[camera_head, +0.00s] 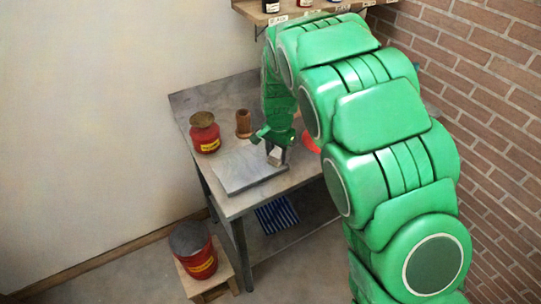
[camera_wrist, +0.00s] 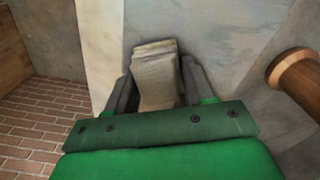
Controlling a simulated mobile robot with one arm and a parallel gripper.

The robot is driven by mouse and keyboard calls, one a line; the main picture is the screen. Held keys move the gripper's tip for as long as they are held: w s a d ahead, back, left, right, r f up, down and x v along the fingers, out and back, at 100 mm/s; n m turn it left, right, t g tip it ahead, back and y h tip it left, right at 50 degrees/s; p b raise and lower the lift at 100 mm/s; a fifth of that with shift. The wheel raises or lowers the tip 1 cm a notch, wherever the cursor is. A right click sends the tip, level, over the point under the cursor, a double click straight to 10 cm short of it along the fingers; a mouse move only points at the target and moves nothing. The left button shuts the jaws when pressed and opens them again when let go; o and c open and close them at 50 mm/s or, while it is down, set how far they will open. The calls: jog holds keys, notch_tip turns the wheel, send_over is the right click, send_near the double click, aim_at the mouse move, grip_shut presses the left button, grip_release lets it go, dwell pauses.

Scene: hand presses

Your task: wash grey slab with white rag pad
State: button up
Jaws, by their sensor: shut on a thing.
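The grey slab (camera_head: 235,175) lies flat near the front left of the grey table. My gripper (camera_head: 277,152) points down over the slab's right part. It is shut on the white rag pad (camera_head: 274,159), a pale folded block. In the wrist view the pad (camera_wrist: 155,78) sits between the two dark fingers of my gripper (camera_wrist: 155,92), its far end sticking out beyond them. I cannot tell whether the pad touches the slab.
A red pot with a brown lid (camera_head: 205,136) and a brown wooden piece (camera_head: 243,124) stand behind the slab. A red object (camera_head: 311,142) is right of my gripper. A bottle shelf (camera_head: 292,18) hangs above; a red can (camera_head: 200,265) stands on a low stool.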

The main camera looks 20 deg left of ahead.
jog(key=shift+w+d, duration=0.3)
jog(key=shift+d, duration=0.05)
jog(key=shift+s+a+r, duration=0.1)
jog(key=shift+r, duration=3.95)
